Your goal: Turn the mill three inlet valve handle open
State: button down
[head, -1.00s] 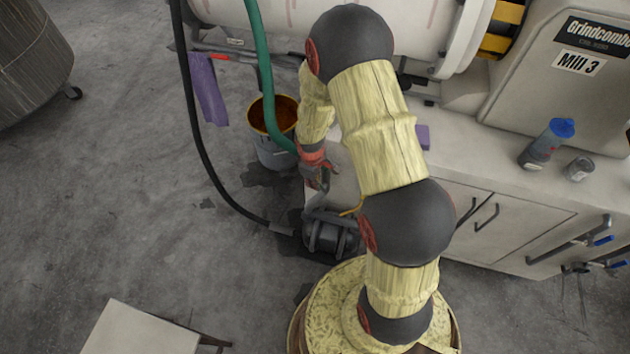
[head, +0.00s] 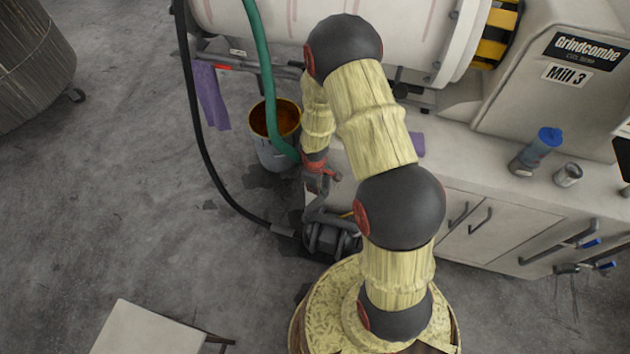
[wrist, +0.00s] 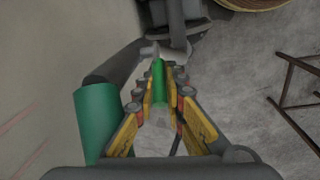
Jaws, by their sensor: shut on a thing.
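The green valve handle (wrist: 159,78) shows in the wrist view as a short green bar between the yellow-padded fingers of my gripper (wrist: 163,82). The fingers are shut on it near their tips. In the head view my gripper (head: 322,172) is low beside the cabinet, just above the dark pump and pipework (head: 330,238). The handle itself is hidden there by my gripper and arm. A label reading Mill 3 (head: 567,75) is on the machine housing at upper right. How far the handle is turned I cannot tell.
A green hose (head: 262,80) runs down close beside my gripper; it looms at left in the wrist view (wrist: 98,120). A bucket (head: 270,155), black hose (head: 205,150) and purple cloth (head: 210,95) are to the left. A white-topped stool (head: 150,330) stands at front left.

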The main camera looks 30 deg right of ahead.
jog(key=shift+s+d+r+t+y+p, duration=0.2)
jog(key=shift+r+t+y+p, duration=0.15)
jog(key=shift+p, duration=4.2)
jog(key=p, duration=0.2)
jog(key=t+p, duration=0.1)
jog(key=p, duration=0.2)
jog(key=shift+s+d+y, duration=0.15)
jog(key=shift+d+y, duration=0.1)
jog(key=shift+y, duration=0.1)
jog(key=shift+s+d+t+y+p, duration=0.25)
jog(key=shift+t+y+p, duration=0.25)
jog(key=shift+p, duration=0.45)
jog(key=shift+s, duration=0.1)
jog(key=shift+s+d+t+y, duration=0.25)
jog(key=shift+d+t+y, duration=0.1)
jog(key=shift+t+y, duration=0.3)
jog(key=c, duration=1.9)
grip_release()
jog(key=shift+o, duration=0.4)
